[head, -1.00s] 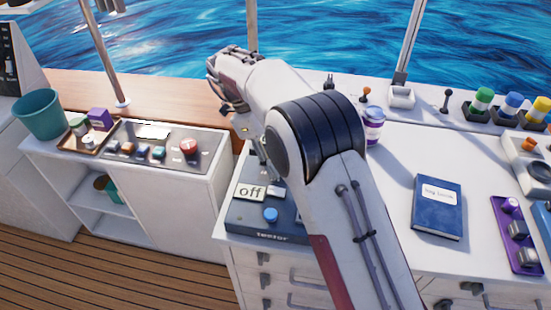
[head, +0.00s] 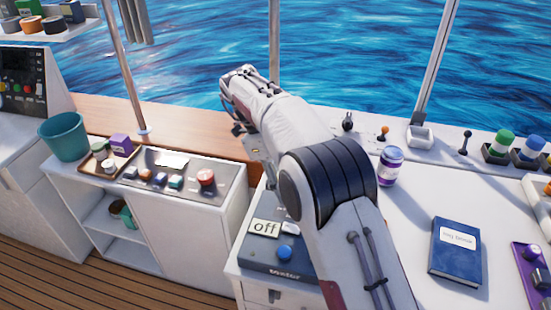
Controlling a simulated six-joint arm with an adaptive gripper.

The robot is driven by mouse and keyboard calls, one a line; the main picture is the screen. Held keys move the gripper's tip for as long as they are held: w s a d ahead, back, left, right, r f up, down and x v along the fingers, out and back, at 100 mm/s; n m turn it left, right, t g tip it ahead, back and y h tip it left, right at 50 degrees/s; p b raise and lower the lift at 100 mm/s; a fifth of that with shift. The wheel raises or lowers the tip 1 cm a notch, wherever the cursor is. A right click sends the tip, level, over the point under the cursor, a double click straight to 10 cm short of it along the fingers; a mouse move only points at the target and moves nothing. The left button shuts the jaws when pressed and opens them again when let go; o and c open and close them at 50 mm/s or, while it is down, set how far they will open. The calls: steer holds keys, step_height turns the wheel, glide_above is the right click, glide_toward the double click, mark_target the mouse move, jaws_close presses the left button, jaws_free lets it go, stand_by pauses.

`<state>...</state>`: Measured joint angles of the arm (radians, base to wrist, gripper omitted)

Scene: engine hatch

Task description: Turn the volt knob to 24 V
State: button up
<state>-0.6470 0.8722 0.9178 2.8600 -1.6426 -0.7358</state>
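A dark blue box lettered "tester" (head: 262,262) sits on the white counter, left of my arm. I cannot read any volt marking, so I cannot tell whether this knob is the volt knob. My arm hides the right part of the box. My gripper (head: 240,128) is at the far end of the arm, above and behind the box, apart from the blue knob. It is small and partly hidden, so its fingers cannot be made out.
A low cabinet on the left has a grey panel (head: 185,183) with several small blocks and a red knob (head: 206,177). A teal bucket (head: 65,137) stands further left.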

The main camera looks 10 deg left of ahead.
steer(key=v, duration=0.7)
steer(key=shift+r, duration=0.25)
stand_by(0.5)
steer(key=shift+a+r, duration=0.15)
stand_by(0.5)
